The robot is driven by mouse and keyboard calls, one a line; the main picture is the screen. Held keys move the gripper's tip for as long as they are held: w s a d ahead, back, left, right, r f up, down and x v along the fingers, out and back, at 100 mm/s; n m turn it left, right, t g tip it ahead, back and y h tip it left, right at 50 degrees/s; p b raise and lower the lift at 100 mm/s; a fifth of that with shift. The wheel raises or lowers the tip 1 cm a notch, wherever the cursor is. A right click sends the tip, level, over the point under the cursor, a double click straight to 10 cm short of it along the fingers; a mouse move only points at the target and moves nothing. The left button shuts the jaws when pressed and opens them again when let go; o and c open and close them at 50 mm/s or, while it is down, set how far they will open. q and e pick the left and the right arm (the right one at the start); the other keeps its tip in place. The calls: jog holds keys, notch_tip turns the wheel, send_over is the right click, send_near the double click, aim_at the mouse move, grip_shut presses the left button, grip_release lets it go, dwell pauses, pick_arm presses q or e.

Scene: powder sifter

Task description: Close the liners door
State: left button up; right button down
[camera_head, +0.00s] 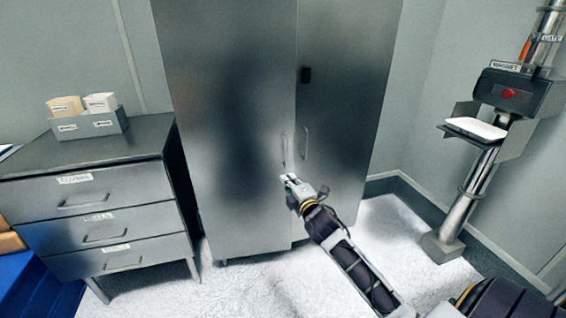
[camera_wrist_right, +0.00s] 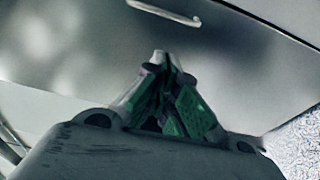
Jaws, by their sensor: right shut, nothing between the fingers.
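A tall grey metal cabinet stands ahead with a left door (camera_head: 225,120) and a right door (camera_head: 345,90), each with a vertical handle beside the middle seam. No label shows which one is the liners door. The left door's edge seems slightly forward of the right one; I cannot tell for sure whether it is flush. My right gripper (camera_head: 289,180) is shut and empty, just below the left handle (camera_head: 285,150) and close to the door front. In the right wrist view the closed fingers (camera_wrist_right: 160,60) point at the metal surface, with a handle (camera_wrist_right: 163,12) above. My left gripper is out of view.
A grey drawer unit (camera_head: 100,145) stands left of the cabinet, with a small labelled bin (camera_head: 90,124) on top. A metal pipe station with a magnet box (camera_head: 510,92) and white tray (camera_head: 475,130) stands at right. Pale floor (camera_head: 240,285) is open in front.

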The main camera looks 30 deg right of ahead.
pick_arm(q)
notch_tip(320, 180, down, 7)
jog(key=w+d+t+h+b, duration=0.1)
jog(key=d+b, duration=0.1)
jog(key=b, duration=0.1)
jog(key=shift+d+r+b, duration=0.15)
jog(key=shift+b, duration=0.2)
pick_arm(e)
jog(key=w+d, duration=0.4)
jog(key=w, duration=0.8)
jog(key=shift+d, duration=0.3)
jog(key=shift+d, duration=0.1)
